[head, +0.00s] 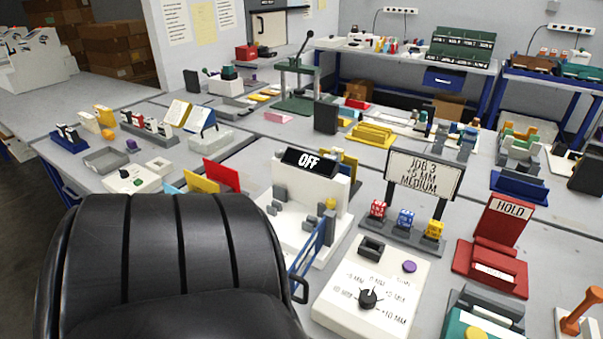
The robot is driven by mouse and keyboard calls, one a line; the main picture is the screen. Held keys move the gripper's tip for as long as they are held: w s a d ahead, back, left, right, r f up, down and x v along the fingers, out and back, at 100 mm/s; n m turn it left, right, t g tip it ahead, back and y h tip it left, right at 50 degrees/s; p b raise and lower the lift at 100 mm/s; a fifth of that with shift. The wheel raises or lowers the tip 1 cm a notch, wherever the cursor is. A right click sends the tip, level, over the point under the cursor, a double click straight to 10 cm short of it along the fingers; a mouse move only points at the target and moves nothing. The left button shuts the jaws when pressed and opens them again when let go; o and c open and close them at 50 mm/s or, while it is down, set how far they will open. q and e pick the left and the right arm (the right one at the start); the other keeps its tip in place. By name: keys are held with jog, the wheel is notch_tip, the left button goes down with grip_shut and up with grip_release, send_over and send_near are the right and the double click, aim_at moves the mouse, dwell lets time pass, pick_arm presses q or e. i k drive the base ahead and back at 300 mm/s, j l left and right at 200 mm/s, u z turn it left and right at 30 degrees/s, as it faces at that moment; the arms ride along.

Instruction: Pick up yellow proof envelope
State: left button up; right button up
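A flat yellow piece (201,182), which looks like the yellow proof envelope, stands tilted on the bench at centre left in the head view. It is between a light blue piece (173,190) on its left and a red piece (222,174) on its right. Its lower part is hidden behind a large black ribbed shape in the foreground. I cannot read any marking on it. Neither of my grippers is in view.
The black ribbed shape (160,270) fills the lower left. Right of the coloured pieces stands a white machine (310,200) with an OFF sign. A white dial box (372,290), a job sign (424,174) and a red HOLD stand (505,222) crowd the right.

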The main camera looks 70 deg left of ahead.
aim_at(196, 183)
jog(key=u, duration=2.75)
jog(key=i+j, duration=0.15)
jog(key=u, duration=0.05)
